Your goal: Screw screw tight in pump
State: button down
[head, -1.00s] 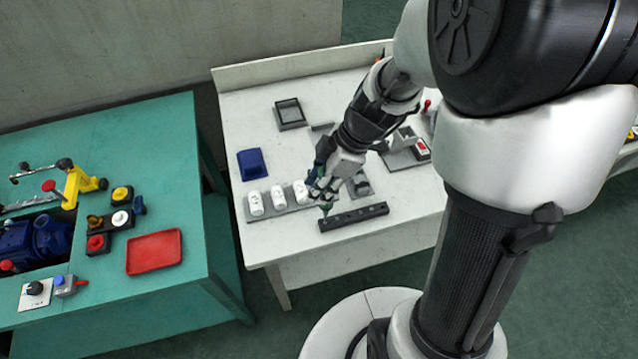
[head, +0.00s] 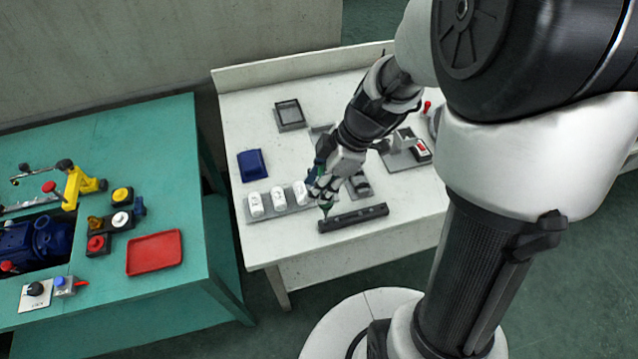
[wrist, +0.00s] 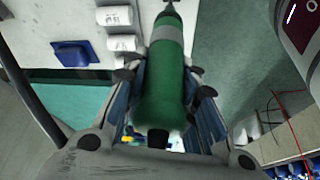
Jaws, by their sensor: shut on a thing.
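My gripper (head: 325,187) is shut on a green cylindrical tool (wrist: 167,85), which looks like a powered screwdriver. In the wrist view the tool runs between the fingers, with its grey collar and thin dark tip pointing away. In the head view its green tip end (head: 326,207) is at the left end of a black bar with holes (head: 358,217); I cannot tell if they touch. A blue motor-like body, probably the pump (head: 48,238), sits in the teal bench at the left, partly cut off. I cannot make out a screw.
A blue block (head: 250,164) and a dark tray (head: 290,114) lie on the white table. The teal bench holds a red tray (head: 154,252), a yellow clamp (head: 77,186) and several knobs. A gap separates the benches.

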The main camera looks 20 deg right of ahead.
aim_at(322, 169)
jog(key=shift+r+p, duration=1.05)
jog(key=shift+r, duration=1)
